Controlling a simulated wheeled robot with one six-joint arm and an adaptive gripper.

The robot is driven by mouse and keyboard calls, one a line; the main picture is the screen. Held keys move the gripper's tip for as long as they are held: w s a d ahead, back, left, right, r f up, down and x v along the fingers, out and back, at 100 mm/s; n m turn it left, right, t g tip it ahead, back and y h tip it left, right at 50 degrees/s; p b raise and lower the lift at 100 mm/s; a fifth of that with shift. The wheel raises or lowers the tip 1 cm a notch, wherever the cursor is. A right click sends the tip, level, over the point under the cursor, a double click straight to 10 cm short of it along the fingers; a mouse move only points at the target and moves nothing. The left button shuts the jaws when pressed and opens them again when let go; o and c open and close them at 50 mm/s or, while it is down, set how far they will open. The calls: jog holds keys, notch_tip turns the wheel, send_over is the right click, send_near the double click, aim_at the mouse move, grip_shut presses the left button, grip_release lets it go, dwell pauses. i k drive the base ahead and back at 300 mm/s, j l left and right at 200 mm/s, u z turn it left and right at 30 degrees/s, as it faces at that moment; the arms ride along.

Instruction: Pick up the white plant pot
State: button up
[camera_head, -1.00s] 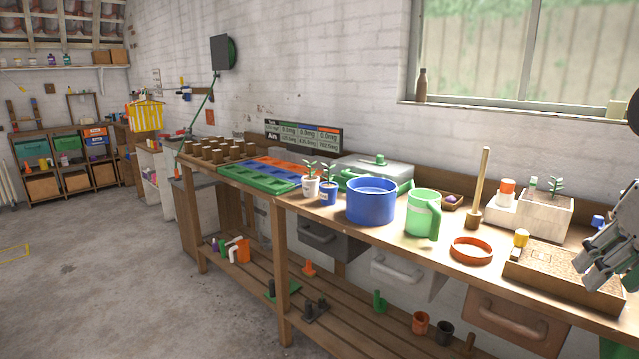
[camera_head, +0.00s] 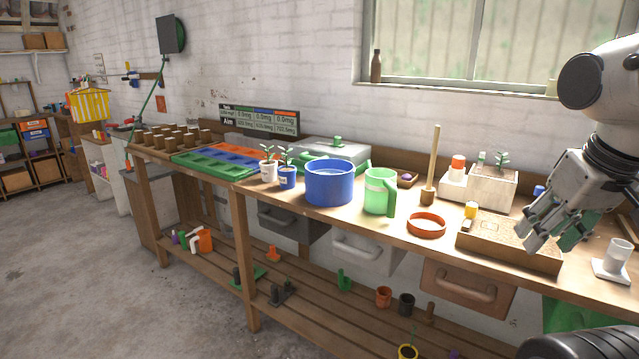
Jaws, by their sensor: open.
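The white plant pot (camera_head: 268,172) holds a small green seedling and stands upright on the wooden workbench (camera_head: 395,238). A blue plant pot (camera_head: 287,178) with a similar seedling stands close at its right. My gripper (camera_head: 545,240) is at the right of the view, fingers pointing down and left, above a brown soil tray. It is open, and I see nothing held in it. It is well to the right of the white pot, with several items between them.
Between pot and gripper stand a large blue tub (camera_head: 329,186), a green mug (camera_head: 380,192), an orange ring (camera_head: 426,225), an upright wooden-handled tool (camera_head: 432,170) and the soil tray (camera_head: 510,246). Coloured seed trays (camera_head: 215,164) lie left of the pot. Floor in front is clear.

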aim_at(269, 168)
jog(key=i+j, duration=0.25)
jog(key=j, duration=0.15)
jog(key=i+j, duration=0.2)
jog(key=j, duration=0.15)
jog(key=i+j, duration=0.25)
jog(key=j, duration=0.15)
jog(key=i+j, duration=0.2)
jog(key=j, duration=0.2)
jog(key=i+j, duration=0.45)
jog(key=j, duration=0.3)
jog(key=i+j, duration=0.25)
jog(key=j, duration=0.15)
jog(key=i+j, duration=0.2)
jog(key=j, duration=0.15)
jog(key=z, duration=0.05)
